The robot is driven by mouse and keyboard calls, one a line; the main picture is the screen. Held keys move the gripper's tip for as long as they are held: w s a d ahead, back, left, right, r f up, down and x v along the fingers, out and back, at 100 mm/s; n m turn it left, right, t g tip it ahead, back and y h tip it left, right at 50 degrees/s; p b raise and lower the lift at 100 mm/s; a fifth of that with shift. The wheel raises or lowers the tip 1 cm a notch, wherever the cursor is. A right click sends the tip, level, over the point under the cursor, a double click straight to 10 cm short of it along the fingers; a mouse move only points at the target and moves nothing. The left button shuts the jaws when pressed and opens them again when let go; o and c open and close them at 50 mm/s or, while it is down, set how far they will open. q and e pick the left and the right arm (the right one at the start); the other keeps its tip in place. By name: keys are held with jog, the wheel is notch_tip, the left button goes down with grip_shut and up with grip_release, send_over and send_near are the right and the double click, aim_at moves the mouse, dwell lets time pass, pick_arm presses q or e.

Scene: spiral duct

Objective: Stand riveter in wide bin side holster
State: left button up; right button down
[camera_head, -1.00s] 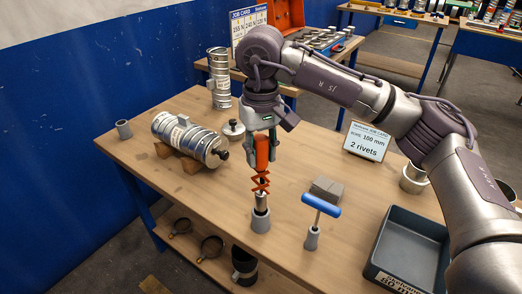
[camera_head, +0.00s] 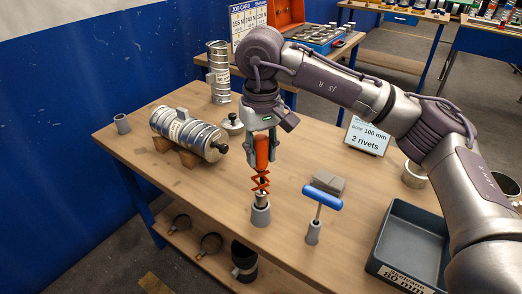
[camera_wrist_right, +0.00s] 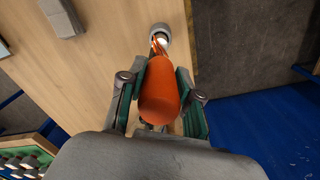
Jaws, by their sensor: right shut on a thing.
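The riveter (camera_head: 261,182) has an orange body, a folding orange lattice and a silver nose. My right gripper (camera_head: 262,155) is shut on its upper body and holds it upright. The nose points down at the mouth of a grey holster cup (camera_head: 261,215) and seems to be at or just inside the rim; the exact depth is hidden. In the wrist view the orange riveter end (camera_wrist_right: 160,92) sits between the fingers, with the pale cup rim (camera_wrist_right: 160,34) beyond it. A dark grey bin (camera_head: 412,240) stands at the right table edge. My left gripper is not in view.
A blue T-handled tool (camera_head: 322,197) stands in another grey cup (camera_head: 312,232), close right of the riveter. A grey block (camera_head: 328,182) lies behind it. A silver duct (camera_head: 188,133) rests on wooden blocks at left. A job card (camera_head: 367,136) stands behind. The table's front left is clear.

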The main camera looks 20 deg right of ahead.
jog(key=shift+f+b, duration=0.65)
jog(key=shift+f, duration=0.2)
jog(key=c, duration=0.7)
grip_release()
jog(key=shift+r, duration=0.1)
notch_tip(320, 180, up, 12)
jog(key=shift+s, duration=0.1)
